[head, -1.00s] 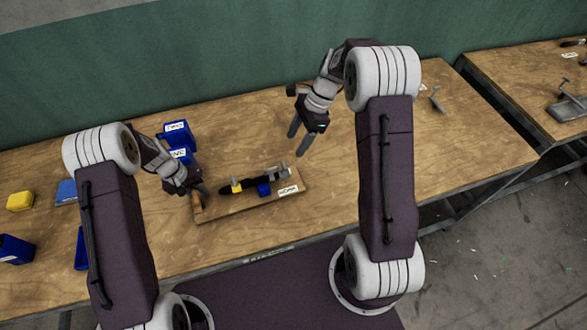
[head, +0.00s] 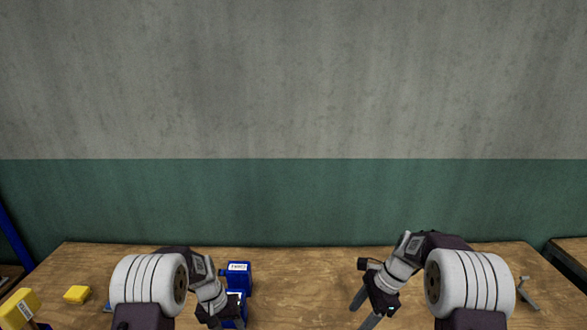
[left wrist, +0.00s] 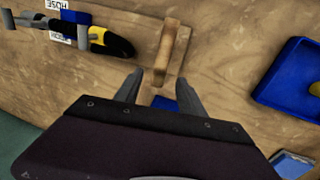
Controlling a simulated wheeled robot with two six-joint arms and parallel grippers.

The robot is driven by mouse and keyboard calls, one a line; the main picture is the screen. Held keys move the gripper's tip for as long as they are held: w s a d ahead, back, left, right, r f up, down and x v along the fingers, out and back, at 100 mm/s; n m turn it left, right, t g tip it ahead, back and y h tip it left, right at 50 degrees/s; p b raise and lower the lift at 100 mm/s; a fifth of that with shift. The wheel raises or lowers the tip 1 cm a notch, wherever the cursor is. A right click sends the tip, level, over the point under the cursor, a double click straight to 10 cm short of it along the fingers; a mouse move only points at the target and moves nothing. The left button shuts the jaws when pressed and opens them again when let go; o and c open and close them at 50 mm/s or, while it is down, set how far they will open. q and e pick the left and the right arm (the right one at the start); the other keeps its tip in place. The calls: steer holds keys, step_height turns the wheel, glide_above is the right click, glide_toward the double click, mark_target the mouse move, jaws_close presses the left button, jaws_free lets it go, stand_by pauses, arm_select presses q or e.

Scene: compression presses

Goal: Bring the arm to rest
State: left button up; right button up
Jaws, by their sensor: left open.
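My left gripper (head: 222,312) is low in the head view, its tips near the bottom edge. In the left wrist view its two fingers (left wrist: 157,78) are spread apart with nothing held between them. A wooden block (left wrist: 172,50) on a wooden board lies just past the fingertips; I cannot tell the exact gap.
A blue labelled bin (head: 238,276) stands on the wooden bench (head: 310,262) behind my left gripper. A yellow block (head: 77,293) and a yellow bin (head: 20,306) are at the left. A metal clamp (head: 528,294) lies at the right. A blue tray (left wrist: 285,85) shows in the wrist view.

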arm_select(q)
steer(key=s+d+r+m+t+b, duration=0.15)
steer(key=s+r, duration=0.25)
steer(key=r, duration=0.6)
arm_select(e)
steer(key=s+a+r+n+h, duration=0.1)
steer(key=s+a+r+n, duration=0.2)
steer(key=s+a, duration=0.15)
arm_select(q)
steer(key=s+f+y, duration=0.1)
steer(key=s+f, duration=0.1)
steer(key=s, duration=0.6)
steer(key=s+a+f+n+y+b, duration=0.1)
steer(key=s, duration=0.6)
steer(key=shift+s+a+f, duration=0.3)
steer(key=shift+s+f, duration=0.05)
arm_select(e)
steer(key=s+d+f+n+h, duration=0.1)
steer(key=s+d+f+n, duration=0.1)
steer(key=s+n, duration=0.5)
steer(key=s+d+f+n+t+h, duration=0.1)
steer(key=s+d+f+n+h, duration=0.1)
steer(key=s+n, duration=0.5)
steer(key=shift+d+f, duration=0.35)
steer(key=shift+f, duration=0.35)
